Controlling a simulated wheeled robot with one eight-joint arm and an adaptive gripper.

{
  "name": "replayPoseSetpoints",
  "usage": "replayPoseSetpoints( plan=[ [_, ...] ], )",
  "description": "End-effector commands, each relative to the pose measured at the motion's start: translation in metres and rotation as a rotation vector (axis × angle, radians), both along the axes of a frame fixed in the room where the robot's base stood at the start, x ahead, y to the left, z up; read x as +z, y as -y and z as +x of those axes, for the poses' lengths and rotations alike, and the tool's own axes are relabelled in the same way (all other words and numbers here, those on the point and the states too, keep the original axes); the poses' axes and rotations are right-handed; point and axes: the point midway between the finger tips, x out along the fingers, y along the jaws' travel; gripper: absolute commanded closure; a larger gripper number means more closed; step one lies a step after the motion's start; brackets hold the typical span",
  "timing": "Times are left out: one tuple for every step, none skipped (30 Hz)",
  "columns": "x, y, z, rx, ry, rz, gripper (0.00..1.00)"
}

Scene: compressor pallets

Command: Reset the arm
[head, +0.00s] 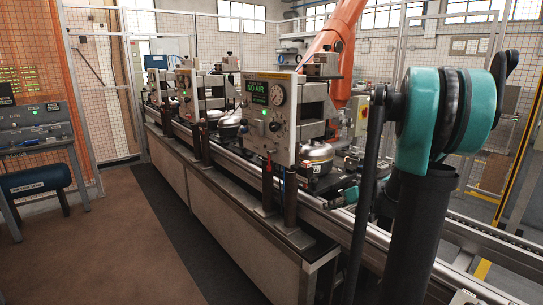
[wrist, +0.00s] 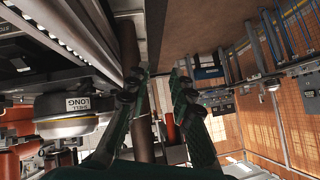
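My arm, black and teal, stands at the right of the head view, in front of the conveyor line. My gripper (wrist: 160,78) shows in the wrist view with its two green and black fingers apart. The wrist view appears turned, with the floor at the top. A compressor (wrist: 70,112) with a "SHELL LONG" label is left of the fingers, apart from them.
A conveyor line (head: 225,200) runs from the left back to the right front. Test stations with a "NO AIR" panel (head: 270,112) and compressors (head: 317,158) stand on it. An orange robot arm (head: 340,35) is behind. The brown floor (head: 100,245) at left is clear.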

Motion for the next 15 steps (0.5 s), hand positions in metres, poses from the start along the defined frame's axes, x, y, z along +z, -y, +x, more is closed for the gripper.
replayPoseSetpoints(
  plan=[
    [-0.007, -0.015, -0.022, -0.014, -0.051, -0.027, 0.77],
    [-0.012, -0.021, -0.034, -0.030, -0.083, -0.046, 0.77],
    [-0.019, -0.029, -0.050, -0.050, -0.124, -0.070, 0.77],
    [-0.024, -0.033, -0.063, -0.069, -0.153, -0.089, 0.77],
    [-0.030, -0.037, -0.076, -0.088, -0.181, -0.109, 0.77],
    [-0.036, -0.042, -0.092, -0.113, -0.213, -0.135, 0.77],
    [-0.042, -0.044, -0.105, -0.134, -0.235, -0.157, 0.77],
    [-0.047, -0.046, -0.118, -0.154, -0.257, -0.178, 0.77],
    [-0.054, -0.048, -0.134, -0.183, -0.282, -0.206, 0.77],
    [-0.059, -0.049, -0.147, -0.205, -0.299, -0.228, 0.77],
    [-0.064, -0.049, -0.159, -0.229, -0.313, -0.249, 0.77],
    [-0.071, -0.048, -0.175, -0.261, -0.329, -0.278, 0.77],
    [-0.076, -0.047, -0.186, -0.285, -0.339, -0.298, 0.77],
    [-0.080, -0.046, -0.197, -0.308, -0.347, -0.319, 0.77],
    [-0.086, -0.043, -0.210, -0.338, -0.355, -0.342, 0.77]
  ],
)
